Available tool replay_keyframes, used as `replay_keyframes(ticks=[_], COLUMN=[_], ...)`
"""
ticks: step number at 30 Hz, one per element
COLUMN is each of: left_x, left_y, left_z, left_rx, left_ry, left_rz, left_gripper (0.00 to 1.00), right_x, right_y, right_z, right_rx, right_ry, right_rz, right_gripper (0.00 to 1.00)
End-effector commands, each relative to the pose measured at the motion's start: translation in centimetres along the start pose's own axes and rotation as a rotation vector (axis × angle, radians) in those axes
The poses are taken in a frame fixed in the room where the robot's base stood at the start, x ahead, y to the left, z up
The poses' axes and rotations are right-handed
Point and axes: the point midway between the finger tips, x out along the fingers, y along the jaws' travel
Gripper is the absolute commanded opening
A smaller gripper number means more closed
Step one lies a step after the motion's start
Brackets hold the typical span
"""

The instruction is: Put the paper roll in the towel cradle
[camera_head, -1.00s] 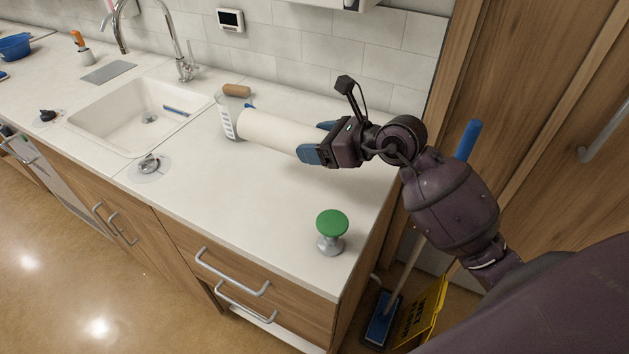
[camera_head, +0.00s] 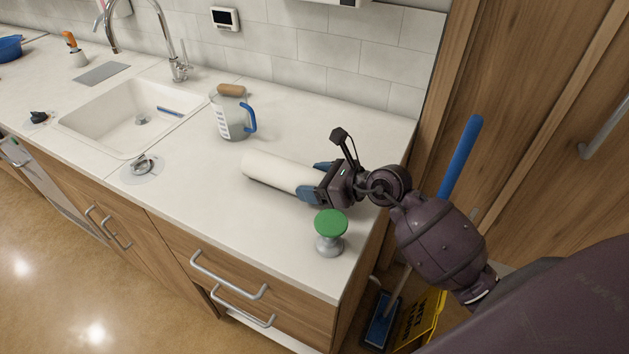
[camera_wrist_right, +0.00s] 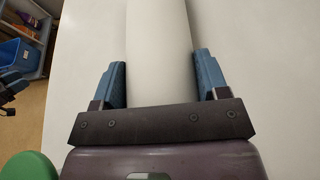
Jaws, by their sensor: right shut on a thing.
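The white paper roll (camera_head: 268,170) lies level over the right part of the counter in the head view, its free end pointing left. My right gripper (camera_head: 312,180) is shut on its right end, with a blue finger on either side. In the right wrist view the roll (camera_wrist_right: 158,50) runs between the two fingers of the gripper (camera_wrist_right: 160,85). I cannot tell whether the roll touches the counter. I do not see a towel cradle in either view.
A green-topped knob (camera_head: 330,230) stands close in front of my right gripper. A measuring jug (camera_head: 232,115) with a blue handle stands behind the roll. The sink (camera_head: 130,115) is at left. A blue-handled mop (camera_head: 460,160) leans beside the counter's right end.

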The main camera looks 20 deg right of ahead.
Motion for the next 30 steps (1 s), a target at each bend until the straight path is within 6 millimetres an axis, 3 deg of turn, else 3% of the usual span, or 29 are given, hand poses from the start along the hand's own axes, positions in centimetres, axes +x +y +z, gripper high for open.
replay_keyframes(ticks=[8,9,14,24,30], left_x=[0.0,-0.1,-0.1,-0.2,-0.2], left_y=[0.0,0.0,0.0,0.0,-0.1], left_z=[0.3,0.3,0.3,0.1,-0.1], left_rx=[-0.001,-0.001,-0.001,-0.001,-0.001], left_ry=[-0.004,-0.004,-0.005,-0.002,-0.001], left_rz=[0.0,-0.001,-0.001,-0.001,-0.001], left_gripper=[0.43,0.43,0.43,0.43,0.43], right_x=[0.1,0.1,0.1,-0.1,-2.7], right_y=[0.0,0.0,0.0,0.0,-0.1], right_z=[-0.2,-0.2,-0.2,0.3,0.1], right_rx=[-0.001,-0.001,-0.001,-0.002,-0.003], right_ry=[-0.002,0.0,-0.001,-0.002,0.0], right_rz=[-0.001,-0.001,-0.001,-0.001,-0.002], right_gripper=[0.38,0.71,0.93,0.93,0.93])
